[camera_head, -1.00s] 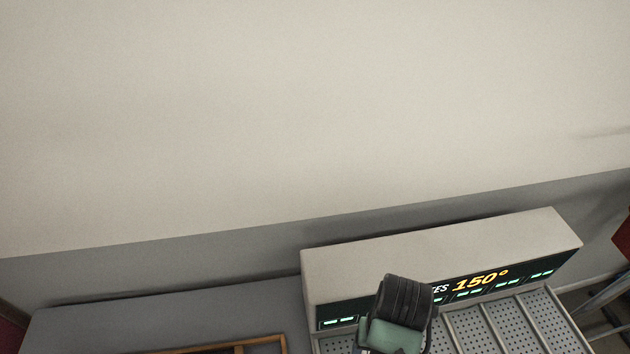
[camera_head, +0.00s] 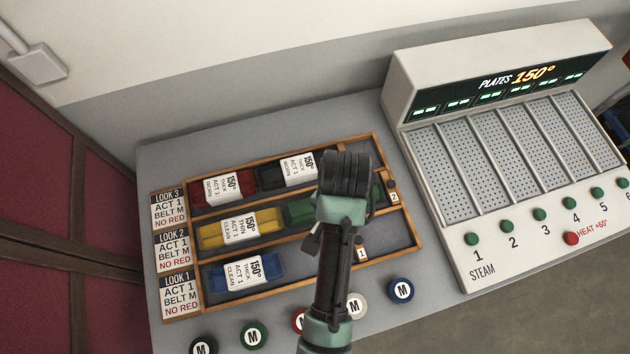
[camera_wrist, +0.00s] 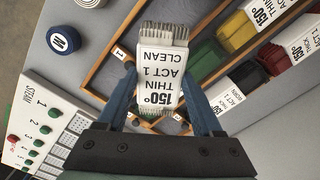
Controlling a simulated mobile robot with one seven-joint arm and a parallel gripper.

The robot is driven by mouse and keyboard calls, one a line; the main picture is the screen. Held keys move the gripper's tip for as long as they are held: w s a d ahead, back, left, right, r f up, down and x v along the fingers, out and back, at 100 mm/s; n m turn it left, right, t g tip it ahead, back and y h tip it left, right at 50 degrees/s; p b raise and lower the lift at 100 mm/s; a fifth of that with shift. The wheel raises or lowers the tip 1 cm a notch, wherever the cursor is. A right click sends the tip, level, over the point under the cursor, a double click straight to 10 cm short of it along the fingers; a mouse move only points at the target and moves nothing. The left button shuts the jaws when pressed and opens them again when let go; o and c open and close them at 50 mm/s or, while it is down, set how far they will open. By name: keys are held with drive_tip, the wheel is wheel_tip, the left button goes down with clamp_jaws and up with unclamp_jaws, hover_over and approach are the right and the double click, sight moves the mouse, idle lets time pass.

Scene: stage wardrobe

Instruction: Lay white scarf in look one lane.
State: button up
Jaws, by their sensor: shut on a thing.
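My gripper (camera_wrist: 158,72) is shut on the white scarf (camera_wrist: 160,85), a flat fringed bundle labelled 150°, thin, act 1, clean. In the wrist view it hangs between the two fingers, above the tray near the tag "1". In the head view my arm hides the fingers and most of the scarf. The look 1 lane (camera_head: 385,246) is the front lane of the wooden tray. A blue scarf (camera_head: 268,268) lies at its left, beside the LOOK 1 card (camera_head: 178,295). I cannot tell the scarf's height above the lane.
The look 2 lane holds a yellow scarf (camera_head: 213,235) and a green scarf (camera_head: 300,210). The look 3 lane holds a red scarf (camera_head: 238,183) and a black scarf (camera_head: 272,178). Several round M discs lie in front, including a blue one (camera_head: 401,290). A steam plate machine (camera_head: 510,230) stands right.

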drive_tip(key=s+a+m, duration=0.1)
drive_tip(key=s+m, duration=0.1)
drive_tip(key=m, duration=0.1)
drive_tip(key=shift+a+m+p, duration=0.3)
drive_tip(key=shift+a, duration=0.05)
drive_tip(key=m, duration=0.1)
drive_tip(key=s+m, duration=0.1)
drive_tip(key=m, duration=0.1)
drive_tip(key=shift+s+a, duration=0.25)
drive_tip(key=shift+a, duration=0.15)
drive_tip(key=shift+s+a+f+m, duration=0.1)
drive_tip(key=shift+s+f+m, duration=0.05)
drive_tip(key=shift+m, duration=0.25)
wheel_tip(320, 180, down, 10)
drive_tip(key=shift+r+p, duration=0.1)
drive_tip(key=shift+p, duration=0.4)
drive_tip(key=o, duration=1.1)
